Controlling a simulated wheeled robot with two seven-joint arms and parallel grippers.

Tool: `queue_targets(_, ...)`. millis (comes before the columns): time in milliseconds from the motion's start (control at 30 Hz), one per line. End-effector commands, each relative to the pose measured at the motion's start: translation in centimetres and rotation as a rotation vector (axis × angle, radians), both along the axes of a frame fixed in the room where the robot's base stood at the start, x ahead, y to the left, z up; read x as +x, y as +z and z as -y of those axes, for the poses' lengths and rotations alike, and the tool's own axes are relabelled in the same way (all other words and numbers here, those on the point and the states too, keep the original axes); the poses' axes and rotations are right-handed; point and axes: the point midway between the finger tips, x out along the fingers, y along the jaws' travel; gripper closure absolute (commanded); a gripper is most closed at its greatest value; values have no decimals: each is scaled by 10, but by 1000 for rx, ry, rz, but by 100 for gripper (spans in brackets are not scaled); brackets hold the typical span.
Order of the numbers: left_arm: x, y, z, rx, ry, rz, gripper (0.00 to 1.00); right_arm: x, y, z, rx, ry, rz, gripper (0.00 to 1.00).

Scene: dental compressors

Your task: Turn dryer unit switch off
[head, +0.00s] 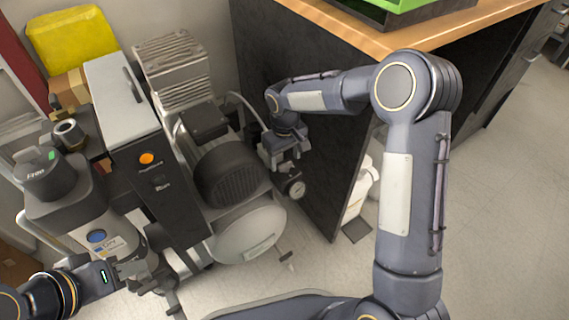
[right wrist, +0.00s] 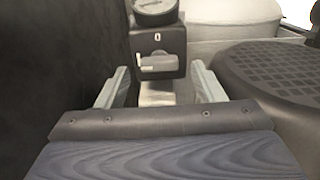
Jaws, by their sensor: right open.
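In the right wrist view, a dark switch box (right wrist: 160,42) with a white "0" mark carries a pale, wide switch lever (right wrist: 160,63) lying roughly level. A round gauge (right wrist: 153,9) sits on top of the box. The gauge also shows in the head view (head: 296,188), beside the compressor. My right gripper (right wrist: 160,88) is open, its two pale fingers apart on either side of the space in front of the switch. I see no contact with the lever. My left gripper (head: 138,272) is low on the left in the head view; its opening is unclear.
The compressor's silver tank (head: 248,235) and black ribbed motor cover (head: 232,175) stand left of my right gripper. A dark desk side panel (head: 300,120) stands close on its right. A tall cabinet with an orange button (head: 147,158) stands further left. Floor is clear at right.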

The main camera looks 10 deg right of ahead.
Motion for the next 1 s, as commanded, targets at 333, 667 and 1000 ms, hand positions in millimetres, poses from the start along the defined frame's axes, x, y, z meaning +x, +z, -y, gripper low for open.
queue_targets(333, 0, -8, 0, 0, 0, 0, 64, 0, -18, 0, 0, 0, 1, 38)
queue_targets(667, 0, -8, 0, 0, 0, 0, 64, 0, -18, 0, 0, 0, 0, 64)
queue_targets(1000, 0, -7, 0, 0, 0, 0, 64, 0, -17, 0, 0, -11, 0, 83)
